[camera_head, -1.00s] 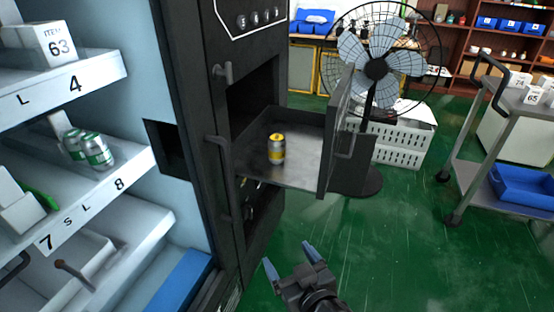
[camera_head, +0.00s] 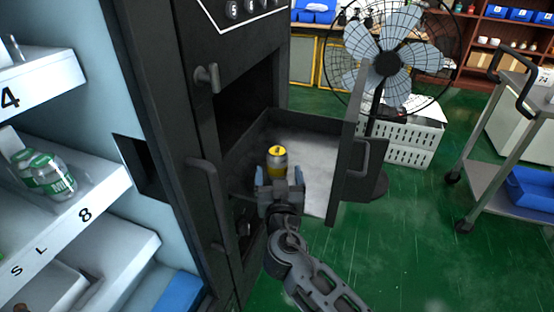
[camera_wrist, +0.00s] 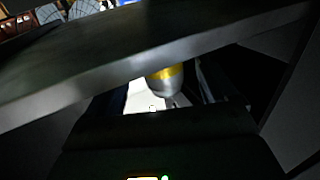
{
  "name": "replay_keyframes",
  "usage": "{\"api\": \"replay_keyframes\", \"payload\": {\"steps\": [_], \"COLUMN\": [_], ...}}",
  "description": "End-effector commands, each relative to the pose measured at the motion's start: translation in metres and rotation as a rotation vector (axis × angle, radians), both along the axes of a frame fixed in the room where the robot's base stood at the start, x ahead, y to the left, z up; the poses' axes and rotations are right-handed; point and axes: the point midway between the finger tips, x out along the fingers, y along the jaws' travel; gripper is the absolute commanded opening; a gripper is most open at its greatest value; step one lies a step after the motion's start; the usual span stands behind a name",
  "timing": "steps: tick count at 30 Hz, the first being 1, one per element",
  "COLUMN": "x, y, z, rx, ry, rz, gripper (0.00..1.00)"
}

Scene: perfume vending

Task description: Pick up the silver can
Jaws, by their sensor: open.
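The silver can with a yellow band and top (camera_head: 276,160) stands upright on the pale floor of an open black drawer-like compartment (camera_head: 318,178) in the dark machine. My gripper (camera_head: 279,174) is open at the compartment's near side, its two blue-grey fingers to the left and right of the can's lower part. In the wrist view the can (camera_wrist: 165,80) shows between the fingers, its top cut off by a dark slanting panel (camera_wrist: 130,62). I cannot tell how deep the can sits between the fingers; no grip shows.
The compartment's upright right panel (camera_head: 350,150) stands close to my gripper. A handle (camera_head: 203,185) juts from the machine at left. Green-and-white cans (camera_head: 48,177) lie on the left shelf. A fan (camera_head: 386,64) and a cart (camera_head: 500,150) stand farther off; green floor is open at right.

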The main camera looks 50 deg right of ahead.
Motion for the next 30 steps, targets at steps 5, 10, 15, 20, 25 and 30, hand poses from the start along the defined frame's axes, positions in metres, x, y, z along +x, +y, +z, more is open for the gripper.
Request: {"api": "replay_keyframes", "payload": {"steps": [5, 10, 15, 20, 25, 30], "x": [0.013, 0.030, 0.042, 0.044, 0.044, 0.044], "y": [-0.013, -0.030, -0.043, -0.046, -0.045, -0.045], "z": [0.004, 0.011, 0.008, 0.006, 0.006, 0.006], "rx": [0.000, -0.001, 0.001, 0.001, 0.001, 0.001], "ry": [0.000, 0.001, 0.001, 0.001, 0.001, 0.001], "rz": [-0.001, -0.001, -0.001, 0.001, 0.001, 0.001], "gripper": [0.86, 0.86, 0.86, 0.86, 0.81, 0.64]}}
